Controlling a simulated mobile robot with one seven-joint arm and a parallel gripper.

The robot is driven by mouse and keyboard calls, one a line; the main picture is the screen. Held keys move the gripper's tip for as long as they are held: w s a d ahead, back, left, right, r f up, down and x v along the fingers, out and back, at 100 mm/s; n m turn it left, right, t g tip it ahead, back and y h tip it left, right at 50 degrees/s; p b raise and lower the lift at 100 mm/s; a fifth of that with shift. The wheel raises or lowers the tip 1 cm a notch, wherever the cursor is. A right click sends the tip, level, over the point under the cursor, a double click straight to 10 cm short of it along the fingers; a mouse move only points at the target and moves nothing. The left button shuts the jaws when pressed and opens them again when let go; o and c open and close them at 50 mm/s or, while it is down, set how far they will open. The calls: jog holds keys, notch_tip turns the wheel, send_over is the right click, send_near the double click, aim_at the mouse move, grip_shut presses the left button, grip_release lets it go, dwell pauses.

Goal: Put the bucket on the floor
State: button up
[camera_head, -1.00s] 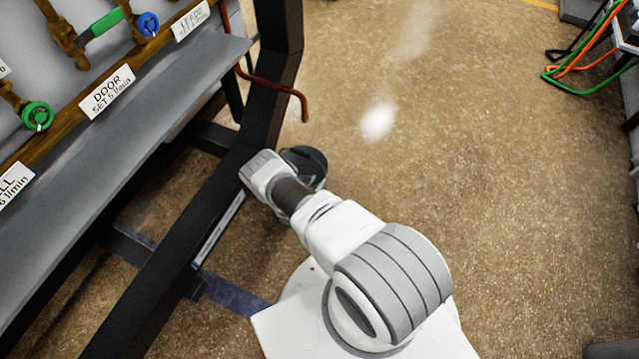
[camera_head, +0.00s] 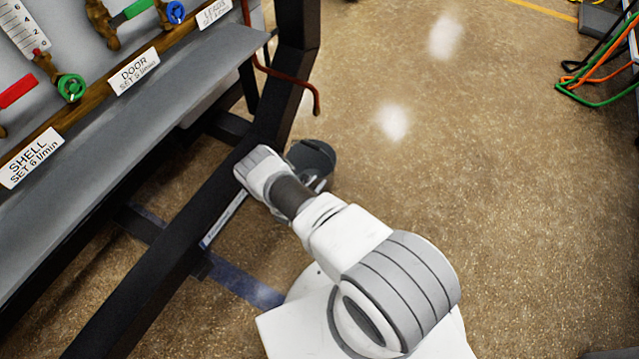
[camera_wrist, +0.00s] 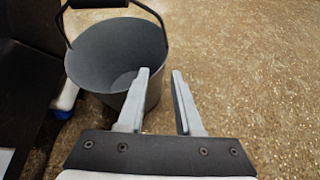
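The bucket (camera_wrist: 100,60) shows in the wrist view at the upper left. It is dark grey and open at the top, with a thin black wire handle raised over it. My gripper (camera_wrist: 160,71) is open, with a clear gap between its fingers. The left finger overlaps the bucket's right side in the picture, and part of that wall shows in the gap. I cannot tell whether the fingers touch the bucket. In the head view, a dark rounded shape (camera_head: 315,160) lies at the end of my arm; I cannot tell if it is the bucket.
A black frame post (camera_head: 295,60) and a panel with valves and labels (camera_head: 133,72) stand at the left. A bent copper-coloured pipe (camera_head: 300,85) sticks out near the post. Orange and green cables (camera_head: 600,75) lie at the upper right. The brown floor (camera_head: 470,170) between is clear.

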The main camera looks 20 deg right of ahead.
jog(key=w+d+r+m+g+h, duration=0.1)
jog(key=w+r+m, duration=0.25)
jog(key=r, duration=0.75)
jog(key=w+r+m+g+h, duration=0.1)
jog(key=w+r+m+g, duration=0.2)
jog(key=r, duration=0.7)
jog(key=s+r+m+g+y, duration=0.3)
jog(key=r+m, duration=0.5)
jog(key=r, duration=1.3)
jog(key=s+a+r+m+t+y, duration=0.1)
jog(key=s+a+r+m, duration=0.15)
jog(key=s+r, duration=0.55)
jog(key=s+a+r+m+y, duration=0.25)
jog(key=s+r, duration=0.35)
jog(key=r, duration=0.3)
jog(key=s+a+r+m+t+y, duration=0.2)
jog(key=s+a+r, duration=0.1)
jog(key=s, duration=0.6)
jog(key=s+a+r+m+t+y, duration=0.2)
jog(key=s+a, duration=0.4)
jog(key=s, duration=0.3)
notch_tip(320, 180, up, 2)
jog(key=shift+r+m+y, duration=0.1)
jog(key=shift+m+y, duration=0.35)
jog(key=shift+m, duration=0.1)
jog(key=shift+d, duration=0.1)
